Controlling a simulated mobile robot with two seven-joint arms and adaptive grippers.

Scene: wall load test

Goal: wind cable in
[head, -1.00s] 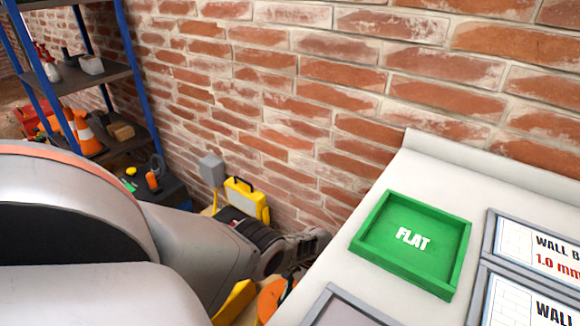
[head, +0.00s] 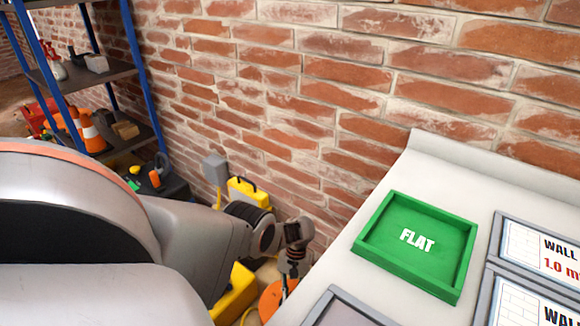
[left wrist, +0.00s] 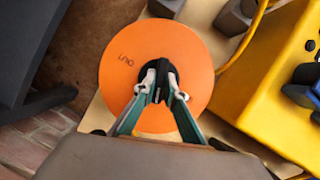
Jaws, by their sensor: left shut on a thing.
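An orange round disc (left wrist: 121,77) with a small dark marking and a black knob (left wrist: 158,72) at its middle fills the centre of the left wrist view. Its edge also shows low in the head view (head: 270,299). My left gripper (left wrist: 159,88) reaches down over the disc, its fingertips shut on the black knob; it also shows in the head view (head: 286,280). A thin yellow cable (left wrist: 247,40) runs from the disc's right side towards the top. My right gripper is in neither view.
A yellow housing (left wrist: 265,95) stands right of the disc. A white bench with a green FLAT tray (head: 362,246) lies to the right in the head view. Shelves (head: 112,76) stand at left.

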